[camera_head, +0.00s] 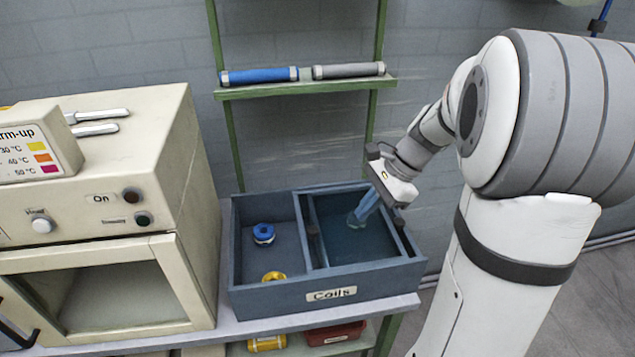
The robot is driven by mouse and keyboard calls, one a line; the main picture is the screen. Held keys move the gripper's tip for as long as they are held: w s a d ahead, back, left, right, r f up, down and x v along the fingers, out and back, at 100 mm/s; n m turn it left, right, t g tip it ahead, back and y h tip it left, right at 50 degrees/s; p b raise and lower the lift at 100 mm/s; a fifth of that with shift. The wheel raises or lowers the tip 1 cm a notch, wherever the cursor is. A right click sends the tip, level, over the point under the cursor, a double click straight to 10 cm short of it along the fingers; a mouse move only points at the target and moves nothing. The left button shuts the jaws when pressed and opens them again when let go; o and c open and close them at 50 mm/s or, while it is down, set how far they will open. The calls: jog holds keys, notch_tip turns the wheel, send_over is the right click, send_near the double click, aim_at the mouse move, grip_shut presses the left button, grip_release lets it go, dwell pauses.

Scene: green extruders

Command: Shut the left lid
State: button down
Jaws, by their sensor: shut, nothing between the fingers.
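A blue-grey box (290,302) labelled "Coils" stands on the shelf, split in two by a divider. Its left compartment (275,215) is open at the top and shows a blue coil (263,233) and a yellow coil (274,276). A dark teal, glossy panel (350,248) fills the right side; I cannot tell whether it is one lid or two stacked. A dark handle (315,243) stands at its left edge. My gripper (357,219) reaches down over the right side with its bluish fingers shut and empty. I cannot tell whether the fingertips touch the panel.
A beige machine (145,180) with an open front cavity stands close left of the box. A green rack behind bears a blue roll (260,76) and a grey roll (348,71). A red bin (335,334) and a yellow spool (267,343) lie on the shelf below.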

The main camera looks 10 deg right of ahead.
jog(key=w+d+f+m+y, duration=0.2)
jog(key=w+d+m, duration=0.2)
jog(key=m, duration=0.1)
jog(key=p, duration=0.1)
send_near(330, 239)
jog(key=a+f, duration=0.2)
jog(key=shift+a+t, duration=0.3)
jog(key=shift+a, duration=0.05)
jog(key=a, duration=0.1)
jog(key=a+p, duration=0.1)
jog(key=shift+w+a, duration=0.2)
jog(key=shift+a, duration=0.05)
jog(key=shift+w+a+f, duration=0.1)
jog(key=shift+a+f, duration=0.05)
jog(key=shift+a, duration=0.45)
